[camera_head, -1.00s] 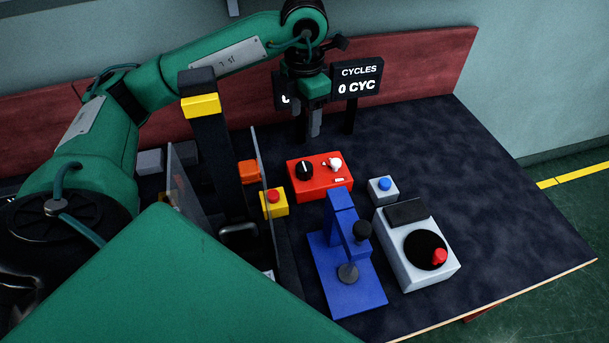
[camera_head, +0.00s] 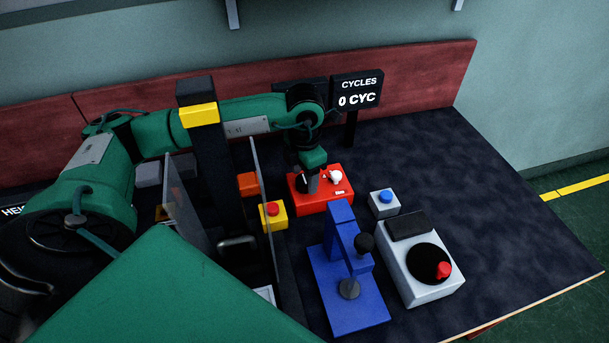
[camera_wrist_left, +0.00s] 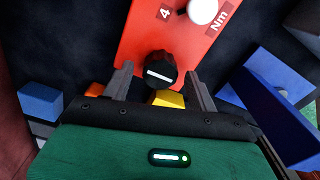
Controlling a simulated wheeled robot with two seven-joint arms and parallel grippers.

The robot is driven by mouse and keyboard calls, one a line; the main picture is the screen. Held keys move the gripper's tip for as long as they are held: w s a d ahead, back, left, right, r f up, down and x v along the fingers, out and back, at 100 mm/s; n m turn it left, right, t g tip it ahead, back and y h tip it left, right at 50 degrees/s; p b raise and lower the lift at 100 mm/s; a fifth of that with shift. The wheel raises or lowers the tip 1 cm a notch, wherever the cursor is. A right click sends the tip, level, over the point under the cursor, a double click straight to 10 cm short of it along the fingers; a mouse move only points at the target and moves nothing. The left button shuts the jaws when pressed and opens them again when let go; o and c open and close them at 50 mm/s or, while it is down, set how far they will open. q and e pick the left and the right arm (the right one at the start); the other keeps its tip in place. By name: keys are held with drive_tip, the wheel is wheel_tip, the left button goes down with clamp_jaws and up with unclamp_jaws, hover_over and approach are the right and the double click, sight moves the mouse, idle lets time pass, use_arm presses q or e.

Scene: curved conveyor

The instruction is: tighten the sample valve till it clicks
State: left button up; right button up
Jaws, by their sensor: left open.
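The red box (camera_head: 335,201) stands on the dark table and carries a black knob (camera_head: 301,180) with a white line and a white knob (camera_head: 335,177). Near the white knob, the wrist view shows the print "4" and "Nm". I take the black knob as the valve; no label names it. My left gripper (camera_head: 312,180) points down over the box and partly hides the black knob. In the left wrist view the open fingers (camera_wrist_left: 161,72) stand either side of the black knob (camera_wrist_left: 158,68), with gaps showing. My right gripper is out of view.
A yellow box with a red button (camera_head: 272,209) and a clear panel (camera_head: 265,200) stand left of the red box. A blue press (camera_head: 343,290), a small blue-button box (camera_head: 384,203) and a grey crank box (camera_head: 428,268) stand in front and right. The display (camera_head: 357,91) reads 0 CYC.

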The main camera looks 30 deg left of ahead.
use_arm(q)
drive_tip(key=shift+f, duration=0.45)
drive_tip(key=shift+c, duration=0.2)
drive_tip(key=c, duration=1)
drive_tip(key=shift+o, duration=0.2)
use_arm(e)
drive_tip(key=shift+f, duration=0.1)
use_arm(q)
drive_tip(key=m+b, duration=0.4)
drive_tip(key=m, duration=0.1)
drive_tip(key=shift+f+b, duration=0.2)
drive_tip(key=shift+b, duration=0.1)
drive_tip(key=m+b, duration=0.4)
drive_tip(key=m, duration=0.2)
drive_tip(key=shift+r, duration=0.15)
drive_tip(key=shift+b, duration=0.3)
drive_tip(key=shift+r+m, duration=0.1)
drive_tip(key=shift+m, duration=0.5)
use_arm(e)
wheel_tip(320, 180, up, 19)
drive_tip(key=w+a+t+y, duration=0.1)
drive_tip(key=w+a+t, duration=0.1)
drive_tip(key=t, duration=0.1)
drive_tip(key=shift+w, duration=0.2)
